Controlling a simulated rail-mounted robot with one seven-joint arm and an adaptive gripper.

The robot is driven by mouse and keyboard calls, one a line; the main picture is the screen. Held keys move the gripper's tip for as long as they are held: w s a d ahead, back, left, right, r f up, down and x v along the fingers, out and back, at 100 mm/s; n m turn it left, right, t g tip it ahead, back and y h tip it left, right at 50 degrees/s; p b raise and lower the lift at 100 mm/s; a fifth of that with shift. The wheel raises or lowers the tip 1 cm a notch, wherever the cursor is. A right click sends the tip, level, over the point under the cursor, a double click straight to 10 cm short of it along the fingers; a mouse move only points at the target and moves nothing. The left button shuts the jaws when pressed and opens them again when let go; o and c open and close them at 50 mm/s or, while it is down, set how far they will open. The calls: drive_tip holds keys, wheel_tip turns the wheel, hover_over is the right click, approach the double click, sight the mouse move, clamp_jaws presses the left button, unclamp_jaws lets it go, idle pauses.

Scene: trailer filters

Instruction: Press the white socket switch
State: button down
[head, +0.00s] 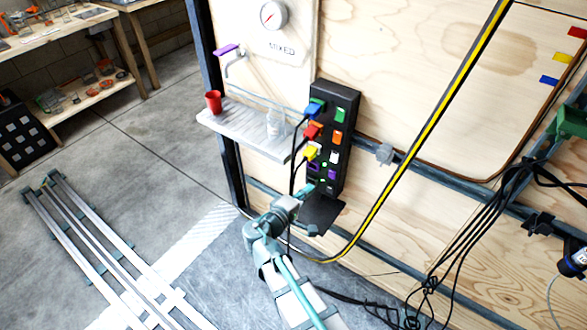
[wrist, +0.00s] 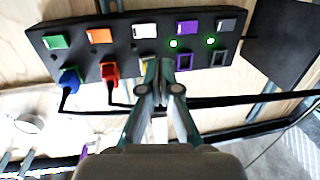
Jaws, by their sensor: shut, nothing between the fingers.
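A black socket strip (head: 345,100) is fixed upright on the wood wall, with a row of coloured switches and a row of sockets. The white switch (wrist: 145,30) is the middle one, between orange (wrist: 99,35) and purple (wrist: 188,27); it also shows in the head view (head: 334,157). My gripper (wrist: 159,68) is shut and empty. In the wrist view its fingertips appear just below the white switch, over the yellow plug (head: 311,152), which they mostly hide. I cannot tell whether they touch the strip. Green lights glow beside the purple and grey switches.
Blue (wrist: 69,78) and red (wrist: 110,72) plugs with black cables sit left of my fingers in the wrist view. A shelf (head: 245,128) with a red cup (head: 213,101) and clear bottle stands left of the strip. A yellow-black striped hose (head: 425,130) runs right of it.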

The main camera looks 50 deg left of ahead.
sight(333, 161)
drive_tip(key=shift+a+r+y, duration=0.25)
drive_tip(key=shift+r+y, duration=0.05)
drive_tip(key=shift+r, duration=0.15)
drive_tip(key=p+x, duration=0.3)
drive_tip(key=x, duration=1)
drive_tip(key=shift+w+r, duration=0.1)
drive_tip(key=shift+w, duration=0.35)
